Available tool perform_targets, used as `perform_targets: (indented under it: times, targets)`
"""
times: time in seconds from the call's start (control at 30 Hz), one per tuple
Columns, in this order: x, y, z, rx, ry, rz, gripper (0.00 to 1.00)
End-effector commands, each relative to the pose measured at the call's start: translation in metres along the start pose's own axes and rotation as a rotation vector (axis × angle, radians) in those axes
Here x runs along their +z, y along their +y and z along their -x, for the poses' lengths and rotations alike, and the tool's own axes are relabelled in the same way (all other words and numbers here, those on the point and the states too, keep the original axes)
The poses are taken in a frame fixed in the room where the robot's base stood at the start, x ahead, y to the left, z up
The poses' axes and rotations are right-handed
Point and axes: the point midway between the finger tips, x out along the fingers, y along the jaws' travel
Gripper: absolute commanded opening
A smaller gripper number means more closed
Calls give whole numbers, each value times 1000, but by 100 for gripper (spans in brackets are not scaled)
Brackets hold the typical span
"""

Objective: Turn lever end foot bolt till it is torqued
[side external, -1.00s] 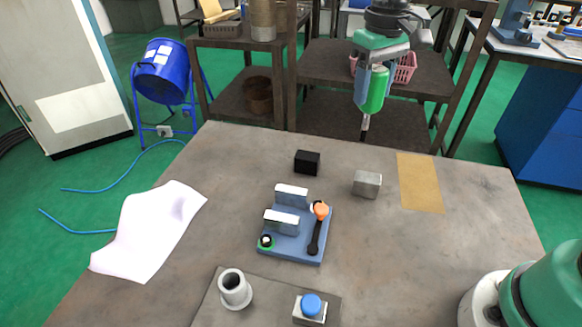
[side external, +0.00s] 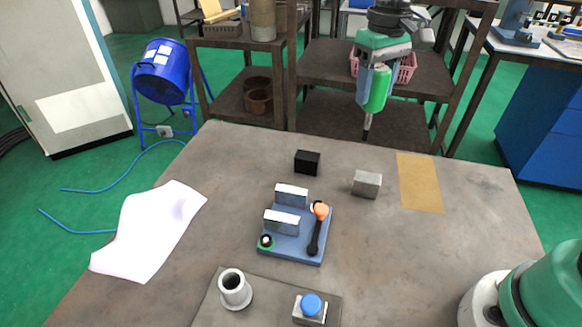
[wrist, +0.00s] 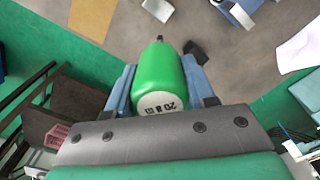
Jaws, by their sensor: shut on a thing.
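My gripper (side external: 374,86) is shut on a green power driver (side external: 379,90) with a dark bit pointing down, held in the air beyond the table's far edge in the side view. In the wrist view the driver (wrist: 158,75) sits between the blue fingers of my gripper (wrist: 158,64). The chuck fixture has a blue base plate (side external: 296,247), two pale jaw blocks and a black lever (side external: 315,236) with an orange knob (side external: 320,209). A green-ringed bolt (side external: 266,241) is at the plate's near left corner. The bit is well apart from the fixture. Any bolt beside the lever is indistinct.
A black block (side external: 307,162) and a grey block (side external: 367,184) stand behind the fixture. A tan patch (side external: 420,183) lies at the right, white paper (side external: 150,230) at the left. A front plate holds a grey sleeve (side external: 234,289) and a blue button (side external: 311,305). Shelves stand behind.

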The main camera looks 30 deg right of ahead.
Motion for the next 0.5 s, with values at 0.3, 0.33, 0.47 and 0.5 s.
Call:
perform_targets:
  times: [0.3,0.33,0.47,0.5]
  targets:
    - [12,-69,-16,-1,0,530,0]
    - [15,-77,-18,-1,0,595,0]
    - [24,-102,-24,-2,1,814,0]
    - [26,-106,-26,-2,1,852,0]
